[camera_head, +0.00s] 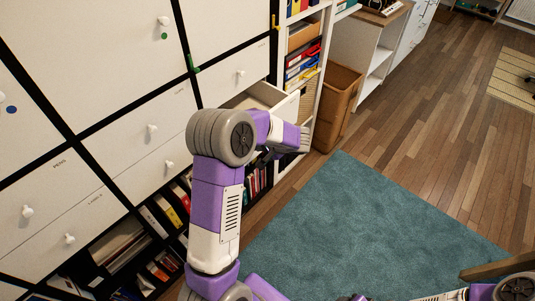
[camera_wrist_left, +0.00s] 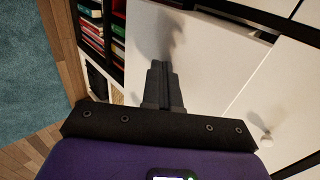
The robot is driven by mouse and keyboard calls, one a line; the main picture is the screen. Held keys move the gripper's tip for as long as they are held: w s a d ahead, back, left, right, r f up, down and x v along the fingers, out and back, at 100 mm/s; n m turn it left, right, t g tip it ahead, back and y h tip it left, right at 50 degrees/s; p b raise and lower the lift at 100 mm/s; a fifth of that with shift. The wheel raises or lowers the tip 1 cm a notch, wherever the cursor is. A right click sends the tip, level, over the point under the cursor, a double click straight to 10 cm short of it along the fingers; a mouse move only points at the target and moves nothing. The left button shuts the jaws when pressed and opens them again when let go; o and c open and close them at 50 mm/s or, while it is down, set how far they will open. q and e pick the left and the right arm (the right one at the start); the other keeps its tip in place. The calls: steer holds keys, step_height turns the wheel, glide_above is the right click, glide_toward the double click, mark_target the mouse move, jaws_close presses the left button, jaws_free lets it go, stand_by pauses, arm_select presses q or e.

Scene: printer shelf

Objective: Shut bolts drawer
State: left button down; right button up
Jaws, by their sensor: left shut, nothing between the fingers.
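An open drawer (camera_head: 262,94) sticks out of the white cabinet, near its far end in the head view. Its label cannot be read, so I cannot tell from it whether this is the bolts drawer. My left arm reaches across in front of it and hides part of it. My left gripper (camera_wrist_left: 162,88) is shut and empty. In the left wrist view its fingers point at a white front panel (camera_wrist_left: 205,65) and cast a shadow on it. I cannot tell whether they touch it. My right gripper is out of view.
Other white drawer fronts with round knobs (camera_head: 152,129) are closed. Shelves of binders (camera_head: 172,205) sit below. A brown bin (camera_head: 339,100) stands beyond the cabinet. A teal rug (camera_head: 370,215) and wooden floor (camera_head: 440,110) lie clear to the right.

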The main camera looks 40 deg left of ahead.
arm_select(q)
steer(key=a, duration=1)
steer(key=w+a, duration=0.1)
steer(key=a, duration=0.4)
steer(key=shift+w+a+b, duration=0.1)
steer(key=shift+a+b, duration=0.2)
steer(key=shift+b, duration=0.05)
steer(key=shift+a, duration=0.2)
steer(key=shift+a+r, duration=0.2)
steer(key=shift+d+b, duration=0.35)
steer(key=d, duration=0.1)
steer(key=d+b, duration=0.1)
steer(key=d, duration=0.1)
steer(key=shift+f+b, duration=0.3)
steer(key=p+v, duration=0.2)
steer(key=v, duration=0.9)
steer(key=shift+d+f+p, duration=0.15)
steer(key=shift+f+p, duration=0.05)
steer(key=shift+p, duration=0.15)
